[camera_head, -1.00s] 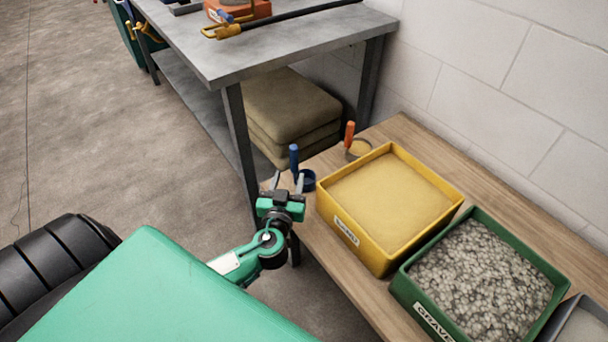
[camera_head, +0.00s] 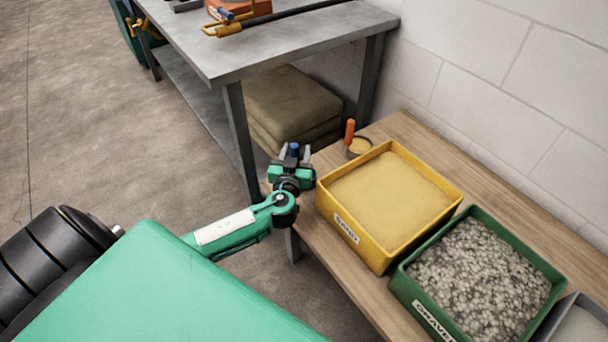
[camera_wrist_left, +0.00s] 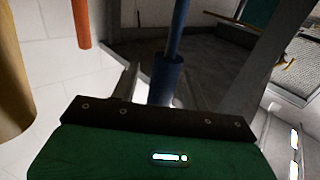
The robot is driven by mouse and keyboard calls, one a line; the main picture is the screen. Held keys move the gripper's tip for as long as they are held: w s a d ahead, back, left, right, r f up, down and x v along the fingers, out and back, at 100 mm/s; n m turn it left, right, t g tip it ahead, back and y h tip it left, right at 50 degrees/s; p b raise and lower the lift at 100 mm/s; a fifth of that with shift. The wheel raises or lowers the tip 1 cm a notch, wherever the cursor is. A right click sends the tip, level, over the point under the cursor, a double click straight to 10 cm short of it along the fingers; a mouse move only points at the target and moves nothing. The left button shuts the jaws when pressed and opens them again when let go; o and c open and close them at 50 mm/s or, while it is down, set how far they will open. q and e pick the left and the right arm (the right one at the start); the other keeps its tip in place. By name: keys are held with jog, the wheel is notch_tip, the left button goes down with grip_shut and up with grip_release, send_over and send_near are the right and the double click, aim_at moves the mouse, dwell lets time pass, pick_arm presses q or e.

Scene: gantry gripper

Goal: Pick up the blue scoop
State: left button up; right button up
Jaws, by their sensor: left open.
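The blue scoop (camera_head: 294,148) stands at the left end of the wooden bench, its handle upright. Only the top of the handle shows clearly in the head view; my gripper covers most of the rest. My left gripper (camera_head: 295,154) is open, with one finger on each side of the handle. In the left wrist view the blue handle (camera_wrist_left: 168,80) rises between the two fingers, apart from the left finger; contact on the right is unclear. My right gripper is not in view.
An orange-handled scoop (camera_head: 350,131) stands behind on the bench (camera_head: 405,130). A yellow sand box (camera_head: 376,258) and a green gravel box (camera_head: 405,291) sit to the right. A grey metal table (camera_head: 290,55) stands behind, its leg (camera_head: 240,135) close to my gripper.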

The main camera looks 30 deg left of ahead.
pick_arm(q)
grip_shut()
